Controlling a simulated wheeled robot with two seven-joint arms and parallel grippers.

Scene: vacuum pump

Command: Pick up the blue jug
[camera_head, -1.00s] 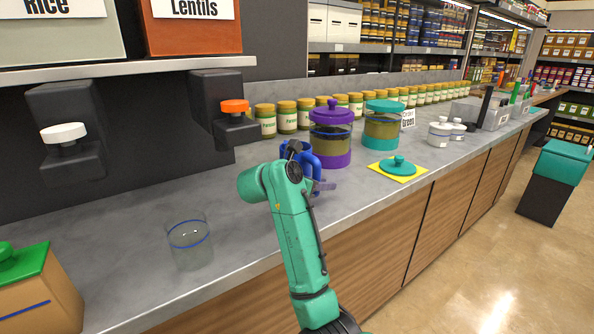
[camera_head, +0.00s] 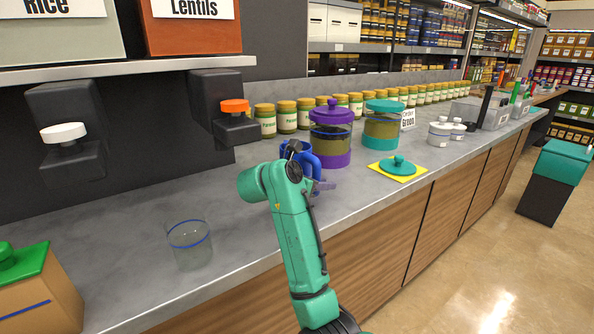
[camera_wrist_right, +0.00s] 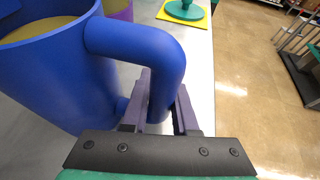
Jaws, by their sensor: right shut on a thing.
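The blue jug (camera_wrist_right: 55,75) fills the left of the right wrist view, with its handle (camera_wrist_right: 165,65) toward me and something yellowish inside it. My right gripper (camera_wrist_right: 160,108) has its two fingers on either side of the lower handle and is shut on it. In the head view most of the blue jug (camera_head: 313,160) is hidden behind my green right arm. My right gripper (camera_head: 322,185) shows only in part there, beside the jug. I cannot tell whether the jug is clear of the counter. My left gripper is not in view.
A purple-lidded canister (camera_head: 330,135) stands right behind the jug, with a teal-lidded canister (camera_head: 382,125) to its right. A teal lid (camera_head: 398,167) lies on a yellow mat (camera_head: 378,173). A clear glass (camera_head: 189,245) stands at front left. The counter between is clear.

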